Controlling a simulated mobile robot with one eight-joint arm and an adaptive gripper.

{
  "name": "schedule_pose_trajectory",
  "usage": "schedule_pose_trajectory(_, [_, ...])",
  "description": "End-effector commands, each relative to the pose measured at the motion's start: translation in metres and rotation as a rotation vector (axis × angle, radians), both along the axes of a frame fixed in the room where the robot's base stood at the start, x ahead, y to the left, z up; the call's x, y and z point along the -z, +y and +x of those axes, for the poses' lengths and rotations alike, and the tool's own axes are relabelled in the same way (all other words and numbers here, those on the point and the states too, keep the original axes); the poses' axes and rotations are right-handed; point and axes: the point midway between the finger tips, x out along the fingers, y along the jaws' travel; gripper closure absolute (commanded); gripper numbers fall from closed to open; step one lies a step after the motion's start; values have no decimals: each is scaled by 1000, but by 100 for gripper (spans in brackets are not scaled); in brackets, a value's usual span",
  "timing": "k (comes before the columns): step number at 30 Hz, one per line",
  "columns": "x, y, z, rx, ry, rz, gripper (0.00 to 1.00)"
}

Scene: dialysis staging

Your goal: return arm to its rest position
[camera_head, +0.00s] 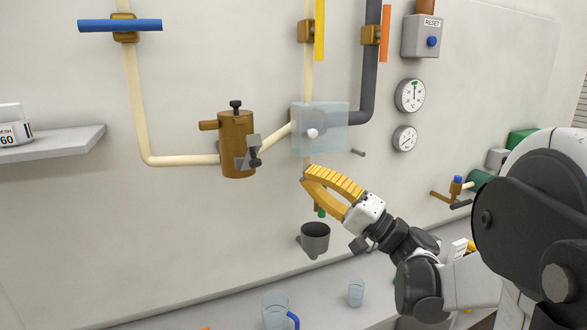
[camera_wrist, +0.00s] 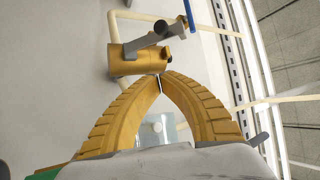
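My gripper (camera_head: 304,176) is raised in front of the wall, its yellow ribbed fingers pointing up and left. It is below the clear box and to the right of the brass canister. In the wrist view my gripper's fingertips (camera_wrist: 160,77) meet, with nothing visible between them. The brass canister (camera_head: 236,150) with a dark top knob is on the wall pipe; it also shows beyond the fingertips in the wrist view (camera_wrist: 128,58). The arm reaches in from the right.
A translucent box (camera_head: 320,128) with a white knob is on the wall. A grey cup (camera_head: 314,239) is below my gripper. A clear jug (camera_head: 276,311) and a glass (camera_head: 356,293) stand on the counter (camera_head: 225,312). A shelf (camera_head: 60,143) juts out at left.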

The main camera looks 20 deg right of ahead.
Motion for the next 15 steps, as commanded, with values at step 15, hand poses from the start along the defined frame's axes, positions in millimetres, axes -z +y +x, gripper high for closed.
schedule_pose_trajectory(15, [2,-3,-5,-1,0,-1,100])
